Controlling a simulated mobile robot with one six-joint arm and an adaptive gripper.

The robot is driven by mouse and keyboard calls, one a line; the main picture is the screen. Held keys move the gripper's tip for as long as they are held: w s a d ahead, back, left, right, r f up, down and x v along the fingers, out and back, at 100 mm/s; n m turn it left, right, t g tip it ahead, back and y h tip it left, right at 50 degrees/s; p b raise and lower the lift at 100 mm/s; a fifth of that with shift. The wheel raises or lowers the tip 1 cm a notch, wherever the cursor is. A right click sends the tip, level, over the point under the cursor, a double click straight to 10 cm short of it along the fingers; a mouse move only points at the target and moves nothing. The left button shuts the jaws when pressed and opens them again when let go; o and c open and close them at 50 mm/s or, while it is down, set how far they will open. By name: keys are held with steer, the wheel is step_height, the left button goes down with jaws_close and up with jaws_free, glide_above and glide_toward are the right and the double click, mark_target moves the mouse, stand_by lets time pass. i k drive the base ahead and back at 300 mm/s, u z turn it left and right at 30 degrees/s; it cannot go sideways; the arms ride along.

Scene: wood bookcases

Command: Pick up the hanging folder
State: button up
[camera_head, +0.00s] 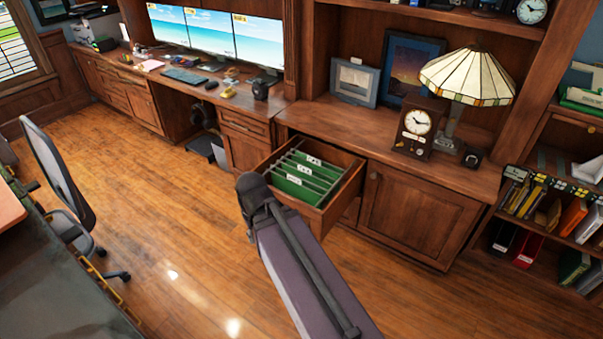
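Several green hanging folders (297,188) with white label tabs hang upright in an open wooden drawer (338,197) below the counter. They sit one behind another across the drawer. My arm reaches up from the bottom of the view, and its dark upper end is at the drawer's front left corner. It covers part of the drawer front. My gripper's fingers cannot be made out, so I cannot tell whether they are open or shut, or whether they touch a folder.
The counter above holds a clock (416,124), a stained-glass lamp (467,78) and picture frames (354,82). A closed cabinet (415,212) is right of the drawer. An office chair (62,180) stands at left. The wood floor between is clear.

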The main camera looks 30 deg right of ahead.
mark_target(307, 177)
steer(key=z, duration=0.35)
steer(key=i, duration=1.05)
steer(key=z, duration=0.5)
